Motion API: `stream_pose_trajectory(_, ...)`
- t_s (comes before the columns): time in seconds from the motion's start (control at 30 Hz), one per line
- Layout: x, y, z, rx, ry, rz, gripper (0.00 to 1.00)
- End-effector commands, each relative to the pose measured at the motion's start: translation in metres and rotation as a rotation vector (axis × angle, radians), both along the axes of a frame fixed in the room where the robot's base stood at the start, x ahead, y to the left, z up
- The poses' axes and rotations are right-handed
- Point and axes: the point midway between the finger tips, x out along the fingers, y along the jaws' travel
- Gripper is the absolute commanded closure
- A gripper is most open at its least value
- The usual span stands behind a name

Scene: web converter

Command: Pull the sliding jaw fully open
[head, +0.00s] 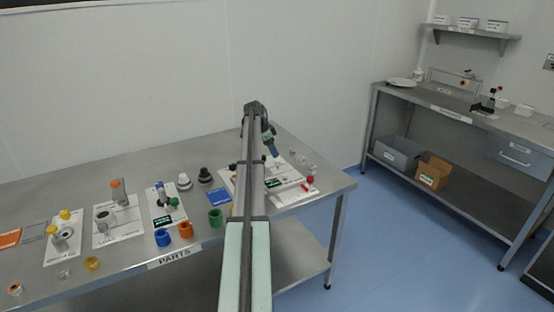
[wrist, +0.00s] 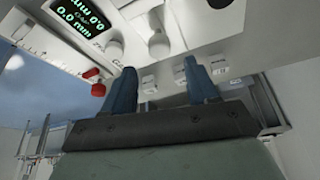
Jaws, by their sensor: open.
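A white measuring device with a dark green-lit display (wrist: 78,15) fills the top of the wrist view; the display reads 0.0 mm. It has a ruled scale (wrist: 38,42) at the left, a red knob (wrist: 97,89) and two pale round knobs. In the head view the device is at the table's right end, with its red knob (head: 310,180) showing. I cannot tell which part is the sliding jaw. My gripper (wrist: 160,68) is open, with its blue fingers apart near the device's edge and nothing clearly held. In the head view my gripper (head: 270,147) is partly hidden by my arm.
Small white blocks (wrist: 219,65) lie along the device's edge near my fingers. A blue mat (head: 219,196), colored rings and several small parts stand left of my arm on the metal table (head: 135,172). A second workbench (head: 440,103) stands at the right across clear floor.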

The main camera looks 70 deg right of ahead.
Motion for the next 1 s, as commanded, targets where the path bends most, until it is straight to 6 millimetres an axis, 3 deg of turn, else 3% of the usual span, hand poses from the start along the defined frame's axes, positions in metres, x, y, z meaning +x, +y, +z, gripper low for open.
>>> stream_pose_trajectory(0.3, -0.015, -0.009, -0.042, 0.0, 0.0, 0.0, 0.42)
stream_pose_trajectory(0.8, -0.019, -0.011, -0.052, 0.0, 0.0, 0.001, 0.42)
stream_pose_trajectory(1.0, -0.019, -0.011, -0.052, 0.0, 0.0, 0.001, 0.6)
